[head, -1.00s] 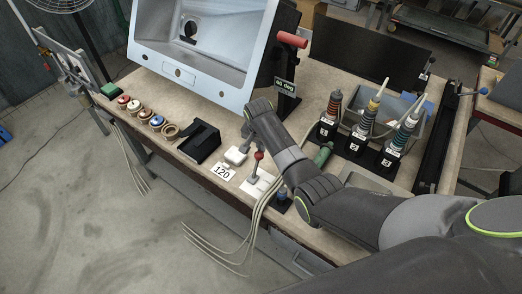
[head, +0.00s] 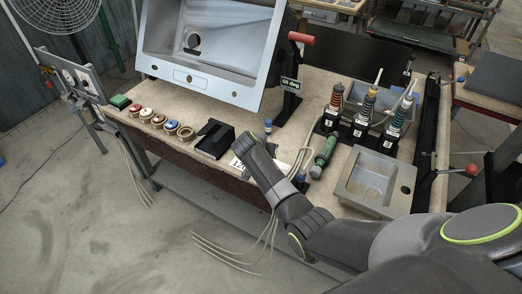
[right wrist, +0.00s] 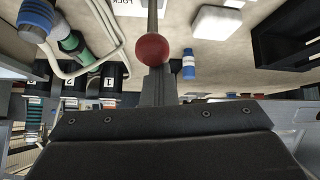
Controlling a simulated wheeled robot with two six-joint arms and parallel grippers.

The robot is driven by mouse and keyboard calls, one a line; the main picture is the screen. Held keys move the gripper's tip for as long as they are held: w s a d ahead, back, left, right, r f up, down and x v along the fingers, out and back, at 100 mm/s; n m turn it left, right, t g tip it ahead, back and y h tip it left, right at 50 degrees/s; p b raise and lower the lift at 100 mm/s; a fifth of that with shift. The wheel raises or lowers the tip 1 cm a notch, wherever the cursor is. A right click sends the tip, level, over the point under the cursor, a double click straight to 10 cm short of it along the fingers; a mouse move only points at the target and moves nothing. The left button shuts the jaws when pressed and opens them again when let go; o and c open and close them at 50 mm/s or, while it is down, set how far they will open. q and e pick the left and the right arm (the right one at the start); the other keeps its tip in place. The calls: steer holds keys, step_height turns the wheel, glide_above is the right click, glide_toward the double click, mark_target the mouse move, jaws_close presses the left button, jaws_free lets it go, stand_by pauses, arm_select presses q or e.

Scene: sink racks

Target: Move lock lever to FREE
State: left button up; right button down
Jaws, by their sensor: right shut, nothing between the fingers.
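The lock lever shows in the right wrist view as a thin rod with a red ball knob (right wrist: 152,49), beside a white plate with partly cut-off lettering (right wrist: 130,6). My right gripper (right wrist: 158,78) is shut and empty, its fingertips right by the red knob. I cannot tell whether they touch it. In the head view my right forearm and wrist (head: 262,165) cover the lever and knob, and the fingers do not show clearly. My left gripper is in neither view.
The tilted sink basin (head: 210,45) with a red-handled clamp (head: 301,38) stands behind. A blue-capped bottle (head: 268,127), a green cylinder (head: 323,155), several spray-like bottles in black holders (head: 359,133) and a small sink (head: 375,180) crowd the bench. A black holder (head: 213,139) stands left.

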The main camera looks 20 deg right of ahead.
steer(key=shift+s+a+f, duration=0.15)
steer(key=shift+s+f, duration=0.2)
steer(key=shift+a, duration=0.1)
steer(key=shift+s+a+f, duration=0.15)
steer(key=shift+a, duration=0.05)
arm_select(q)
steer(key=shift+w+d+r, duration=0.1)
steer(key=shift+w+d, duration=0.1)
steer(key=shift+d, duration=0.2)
arm_select(e)
steer(key=shift+s+a+f, duration=0.1)
